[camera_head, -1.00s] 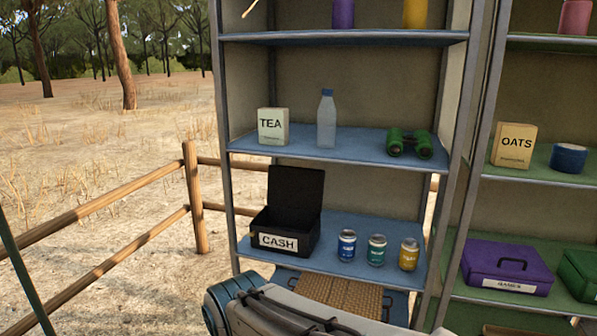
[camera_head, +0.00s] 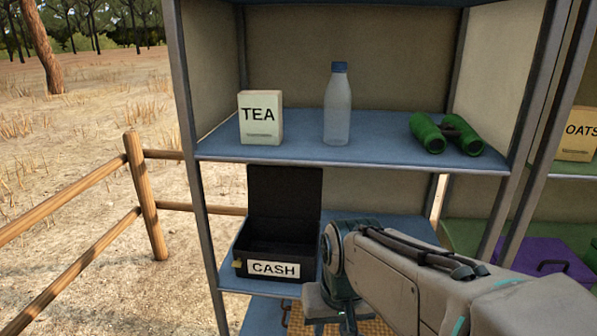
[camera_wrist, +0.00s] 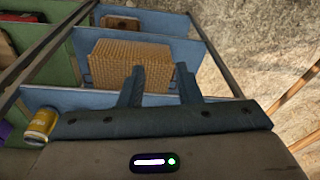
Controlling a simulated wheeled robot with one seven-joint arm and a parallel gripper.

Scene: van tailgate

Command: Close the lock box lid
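The lock box is a black box (camera_head: 273,269) labelled CASH on the blue middle shelf (camera_head: 238,283), left of my arm. Its lid (camera_head: 284,203) stands open, about upright at the back. A small brass-coloured part shows at its front left corner. My gripper (camera_head: 327,310) is low and just right of the box, in front of the shelf; its fingers are mostly hidden in the head view. In the wrist view my gripper (camera_wrist: 160,80) has its two fingers apart with nothing between them. The box does not show in the wrist view.
A wicker basket (camera_wrist: 130,63) sits on the lower shelf beyond the fingers. A yellow can (camera_wrist: 40,124) shows left in the wrist view. The shelf above holds a tea box (camera_head: 261,118), a bottle (camera_head: 338,110) and green binoculars (camera_head: 445,134). A post (camera_head: 197,210) stands left of the box.

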